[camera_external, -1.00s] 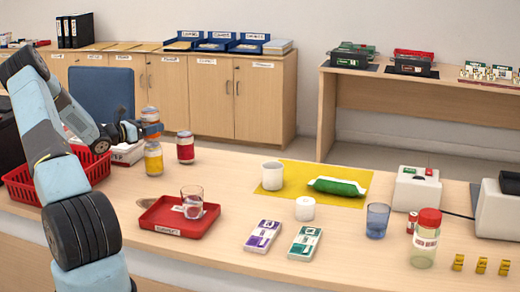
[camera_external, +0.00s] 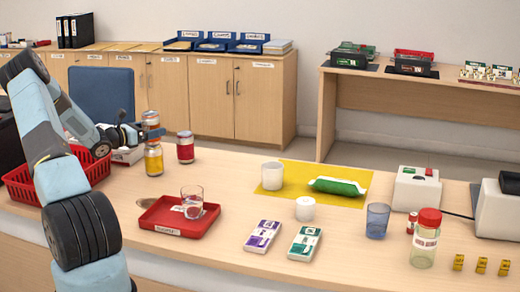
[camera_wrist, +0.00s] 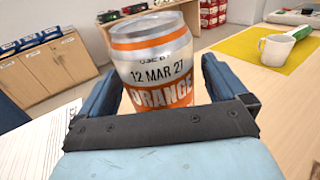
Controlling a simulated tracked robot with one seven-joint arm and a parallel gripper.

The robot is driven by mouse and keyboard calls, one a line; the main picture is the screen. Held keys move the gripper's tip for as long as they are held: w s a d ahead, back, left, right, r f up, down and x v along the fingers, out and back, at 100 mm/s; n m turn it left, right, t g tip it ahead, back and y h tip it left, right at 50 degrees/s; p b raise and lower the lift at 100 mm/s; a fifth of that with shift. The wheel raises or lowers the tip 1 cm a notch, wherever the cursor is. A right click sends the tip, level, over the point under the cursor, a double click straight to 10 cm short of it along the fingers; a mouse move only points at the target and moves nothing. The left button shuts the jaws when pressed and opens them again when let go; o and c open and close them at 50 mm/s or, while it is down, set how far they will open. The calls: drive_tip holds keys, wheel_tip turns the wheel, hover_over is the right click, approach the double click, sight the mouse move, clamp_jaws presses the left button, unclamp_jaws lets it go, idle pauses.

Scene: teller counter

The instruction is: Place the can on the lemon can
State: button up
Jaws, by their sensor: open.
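The can is an orange and silver can (camera_external: 151,119) marked ORANGE. It stands upright directly above the yellow lemon can (camera_external: 154,160), which is upright on the counter. My gripper (camera_external: 150,133) crosses in front of the lower part of the orange can, so I cannot see clearly whether the two cans touch. In the wrist view the orange can (camera_wrist: 155,65) stands between the two fingers of my gripper (camera_wrist: 158,85), which is open, with a gap beside the can. The lemon can is hidden in that view.
A red can (camera_external: 185,148) stands close behind and right of the lemon can. A red basket (camera_external: 20,188) is at left, and a red tray (camera_external: 165,228) with a glass (camera_external: 192,203) is in front. A white mug (camera_external: 272,176) sits on a yellow mat (camera_external: 300,172).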

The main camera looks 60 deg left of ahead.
drive_tip(key=v, duration=1.2)
